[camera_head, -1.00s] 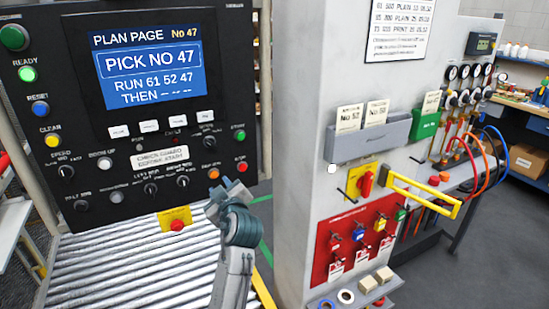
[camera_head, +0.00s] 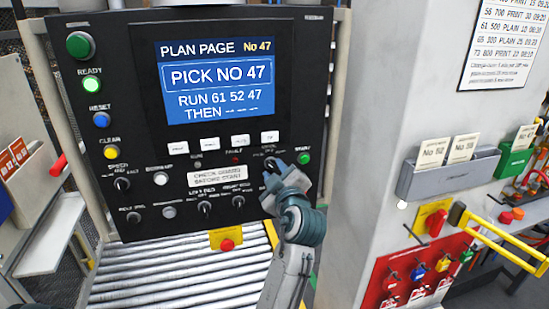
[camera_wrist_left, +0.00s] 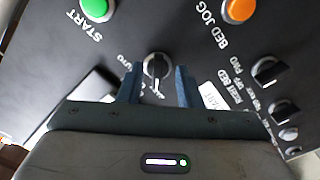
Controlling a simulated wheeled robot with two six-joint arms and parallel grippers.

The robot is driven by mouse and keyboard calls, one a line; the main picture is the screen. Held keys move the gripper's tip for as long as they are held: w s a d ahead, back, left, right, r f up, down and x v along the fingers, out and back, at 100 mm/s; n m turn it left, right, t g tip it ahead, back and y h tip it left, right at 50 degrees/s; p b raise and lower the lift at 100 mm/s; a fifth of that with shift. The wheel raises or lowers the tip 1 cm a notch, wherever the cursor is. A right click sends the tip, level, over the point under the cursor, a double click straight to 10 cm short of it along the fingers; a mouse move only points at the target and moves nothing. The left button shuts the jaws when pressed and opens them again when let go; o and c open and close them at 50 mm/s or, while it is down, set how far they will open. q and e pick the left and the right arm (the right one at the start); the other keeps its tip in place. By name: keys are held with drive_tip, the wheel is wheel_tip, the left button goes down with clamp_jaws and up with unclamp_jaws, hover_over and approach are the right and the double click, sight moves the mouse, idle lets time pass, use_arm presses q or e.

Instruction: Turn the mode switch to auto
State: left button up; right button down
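The mode switch (camera_head: 270,164) is a small black rotary knob on the dark control panel, below the screen and left of the green start button (camera_head: 303,158). My left gripper (camera_head: 284,170) is at the panel and partly hides the knob in the head view. In the left wrist view the knob (camera_wrist_left: 157,69) sits between the two blue-grey fingertips (camera_wrist_left: 159,82), with a gap on each side. The gripper is open. The knob's light mark points down in that view; part of an "AUTO" label shows to its left. My right gripper is out of view.
An orange bed jog button (camera_wrist_left: 238,9) and black knobs (camera_wrist_left: 271,71) lie close by on the panel. A yellow box with a red button (camera_head: 227,244) hangs below it above the rollers (camera_head: 150,280). A grey pillar (camera_head: 375,130) stands to the right.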

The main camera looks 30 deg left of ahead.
use_arm(q)
drive_tip(key=shift+r, duration=0.2)
drive_tip(key=shift+d, duration=0.1)
drive_tip(key=c, duration=0.3)
clamp_jaws()
drive_tip(key=shift+r, duration=0.1)
drive_tip(key=shift+m, duration=0.5)
drive_tip(key=m, duration=0.3)
drive_tip(key=shift+b, duration=0.3)
drive_tip(key=m, duration=0.3)
drive_tip(key=shift+r+m+p, duration=0.1)
drive_tip(key=shift+m+p, duration=0.2)
drive_tip(key=shift+m, duration=0.1)
drive_tip(key=m+p, duration=0.1)
drive_tip(key=m, duration=0.3)
drive_tip(key=shift+p, duration=0.35)
drive_tip(key=m+p, duration=0.1)
drive_tip(key=m, duration=0.2)
drive_tip(key=shift+r+m+p, duration=0.1)
drive_tip(key=shift+m+p, duration=0.85)
drive_tip(key=shift+m, duration=0.55)
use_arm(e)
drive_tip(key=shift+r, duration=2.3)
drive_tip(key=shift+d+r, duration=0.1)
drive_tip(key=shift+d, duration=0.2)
